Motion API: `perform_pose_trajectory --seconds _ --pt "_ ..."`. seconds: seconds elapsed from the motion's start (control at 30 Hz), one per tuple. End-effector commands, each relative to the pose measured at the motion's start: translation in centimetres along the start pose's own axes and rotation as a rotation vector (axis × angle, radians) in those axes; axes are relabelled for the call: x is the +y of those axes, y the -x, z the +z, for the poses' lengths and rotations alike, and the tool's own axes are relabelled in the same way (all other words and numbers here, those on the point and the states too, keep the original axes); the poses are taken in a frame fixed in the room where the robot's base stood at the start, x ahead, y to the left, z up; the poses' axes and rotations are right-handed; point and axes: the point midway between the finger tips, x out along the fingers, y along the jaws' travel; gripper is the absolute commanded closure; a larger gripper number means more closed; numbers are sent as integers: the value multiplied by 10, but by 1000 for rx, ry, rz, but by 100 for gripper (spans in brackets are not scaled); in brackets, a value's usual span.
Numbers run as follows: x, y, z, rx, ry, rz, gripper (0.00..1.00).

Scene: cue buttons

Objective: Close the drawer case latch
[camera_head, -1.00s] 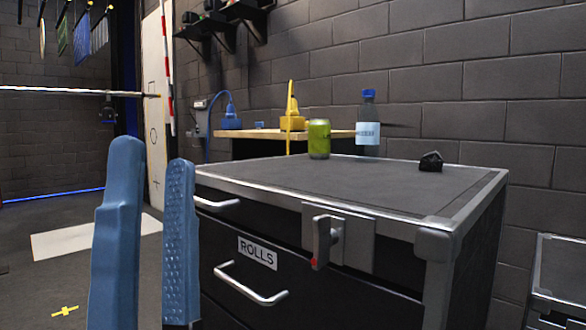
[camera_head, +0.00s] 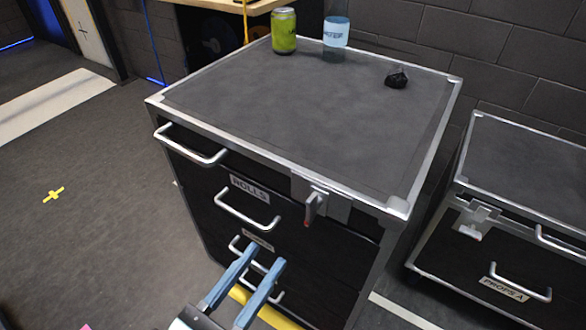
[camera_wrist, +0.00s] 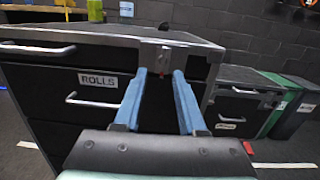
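The black drawer case (camera_head: 300,110) has silver edges and several drawers with silver handles. Its latch (camera_head: 313,204) is a grey lever with a red tip on a metal plate at the top front edge, and the lever hangs down at a slight tilt. In the wrist view the latch (camera_wrist: 163,58) shows small, between and beyond my fingertips. My gripper (camera_head: 262,262) has two blue fingers, open and empty, in front of the lower drawers. It is below and to the left of the latch in the head view, apart from it. In the wrist view my gripper (camera_wrist: 160,76) points toward the latch.
A green can (camera_head: 284,31), a bottle (camera_head: 335,35) and a dark lump (camera_head: 397,78) stand on the case top. A second case (camera_head: 525,165) with its own latch (camera_head: 476,220) stands to the right.

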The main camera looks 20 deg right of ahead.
Motion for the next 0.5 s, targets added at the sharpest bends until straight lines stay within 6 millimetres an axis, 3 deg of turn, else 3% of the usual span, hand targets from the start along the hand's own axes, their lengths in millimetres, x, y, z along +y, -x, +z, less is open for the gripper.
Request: perform_pose_trajectory --seconds 0.13,0.27,0.5 --pt "-8 6 -10 70 -13 -23 60" --pt "-10 -1 -14 78 -16 -30 60" --pt "-11 -45 -17 74 -16 -32 60"
